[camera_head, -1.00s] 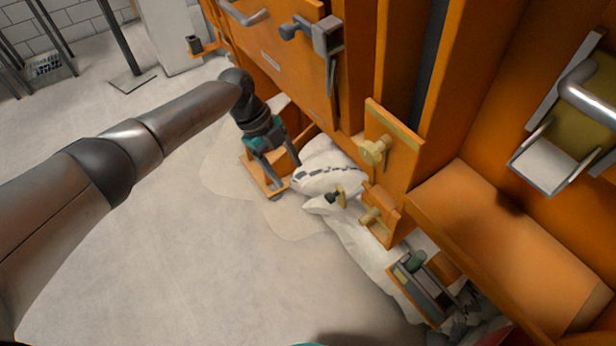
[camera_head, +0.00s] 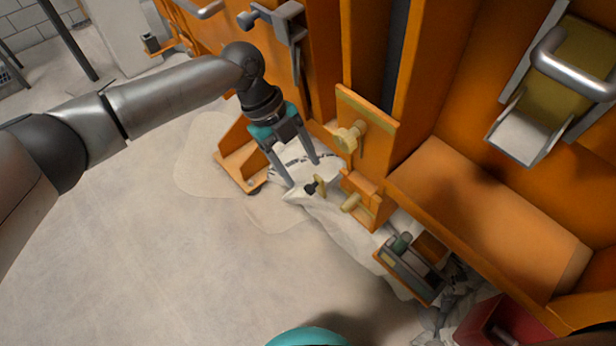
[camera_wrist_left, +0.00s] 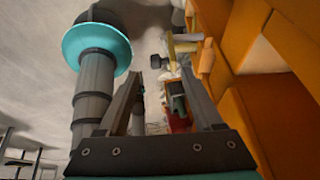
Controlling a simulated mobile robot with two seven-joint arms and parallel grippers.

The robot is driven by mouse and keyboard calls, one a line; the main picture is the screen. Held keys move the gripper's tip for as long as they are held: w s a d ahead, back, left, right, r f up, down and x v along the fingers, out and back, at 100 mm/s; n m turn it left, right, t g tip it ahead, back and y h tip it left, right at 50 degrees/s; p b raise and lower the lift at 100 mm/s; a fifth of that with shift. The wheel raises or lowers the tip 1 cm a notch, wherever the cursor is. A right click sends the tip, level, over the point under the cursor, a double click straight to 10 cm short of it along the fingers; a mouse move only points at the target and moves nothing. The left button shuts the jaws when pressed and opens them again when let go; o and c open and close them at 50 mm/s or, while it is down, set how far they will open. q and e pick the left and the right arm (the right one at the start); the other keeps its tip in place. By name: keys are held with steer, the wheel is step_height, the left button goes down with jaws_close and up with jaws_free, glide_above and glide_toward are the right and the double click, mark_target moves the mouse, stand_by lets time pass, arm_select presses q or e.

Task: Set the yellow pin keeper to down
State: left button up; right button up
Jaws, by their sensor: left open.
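A small yellow tab with a black knob (camera_head: 315,187) stands just beyond my left gripper's fingertips. It looks like the yellow pin keeper, though I cannot be sure. A yellow pin (camera_head: 351,203) sticks out of an orange block to its right, and a yellow knob (camera_head: 350,137) sits on a yellow-edged plate above. My left gripper (camera_head: 303,174) is open and empty, its fingers pointing down toward the tab and apart from it. In the left wrist view the black knob (camera_wrist_left: 155,62) shows beyond the open fingers (camera_wrist_left: 160,74). My right gripper is not in view.
Orange panels and a ledge (camera_head: 490,215) fill the right side. An orange bracket (camera_head: 240,160) stands left of my gripper. White sacks (camera_head: 345,228) lie below the pins. A small box with a green part (camera_head: 410,268) sits lower right. The floor at left is clear.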

mark_target(309, 185)
arm_select(q)
steer(key=b+x, duration=0.1)
steer(key=x, duration=0.3)
steer(key=shift+f, duration=0.15)
steer(key=shift+d+f, duration=0.15)
steer(key=shift+f, duration=0.3)
steer(key=c, duration=0.9)
steer(key=shift+s, duration=0.1)
steer(key=shift+c, duration=0.7)
jaws_close()
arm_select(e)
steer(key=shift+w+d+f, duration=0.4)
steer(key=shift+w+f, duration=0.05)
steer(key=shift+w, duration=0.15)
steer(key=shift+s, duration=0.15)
